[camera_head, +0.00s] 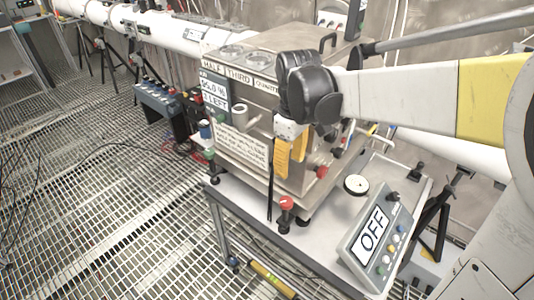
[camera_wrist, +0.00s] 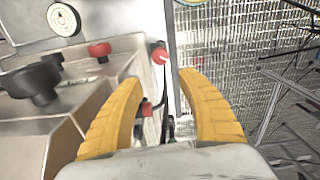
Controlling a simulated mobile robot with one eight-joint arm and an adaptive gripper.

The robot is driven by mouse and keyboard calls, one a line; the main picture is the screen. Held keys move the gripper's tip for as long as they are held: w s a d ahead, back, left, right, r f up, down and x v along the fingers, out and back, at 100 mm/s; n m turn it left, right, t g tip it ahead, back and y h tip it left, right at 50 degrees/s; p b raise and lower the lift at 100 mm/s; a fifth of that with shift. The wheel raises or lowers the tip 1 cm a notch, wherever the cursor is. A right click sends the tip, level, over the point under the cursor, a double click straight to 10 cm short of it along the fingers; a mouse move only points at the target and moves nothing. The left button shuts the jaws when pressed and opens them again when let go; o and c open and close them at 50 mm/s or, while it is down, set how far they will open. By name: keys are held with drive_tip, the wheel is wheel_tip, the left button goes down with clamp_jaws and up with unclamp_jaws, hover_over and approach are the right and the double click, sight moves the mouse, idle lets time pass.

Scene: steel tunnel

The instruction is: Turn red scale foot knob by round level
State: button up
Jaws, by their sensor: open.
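A red knob (camera_head: 287,203) with a white mark sits on a dark foot at the near corner of the scale platform (camera_head: 235,172). In the wrist view, the red knob (camera_wrist: 159,55) shows just beyond and between my fingertips. I cannot tell the exact height gap.
A steel box (camera_head: 250,125) with signs stands on the platform. Another red knob (camera_head: 321,172) is on its right side. A display unit (camera_head: 375,235) reading OFF stands at the front right. A thin black rod (camera_head: 270,190) stands close left of my fingers. Grated floor lies left.

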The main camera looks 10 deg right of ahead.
sight(285, 200)
drive_tip(key=f+b, duration=0.3)
drive_tip(key=f, duration=0.5)
drive_tip(key=f+b, duration=0.2)
drive_tip(key=f, duration=0.5)
drive_tip(key=shift+w+a+f+b, duration=0.15)
drive_tip(key=shift+w+f+b, duration=0.05)
drive_tip(key=shift+f+b, duration=0.2)
drive_tip(key=c, duration=0.9)
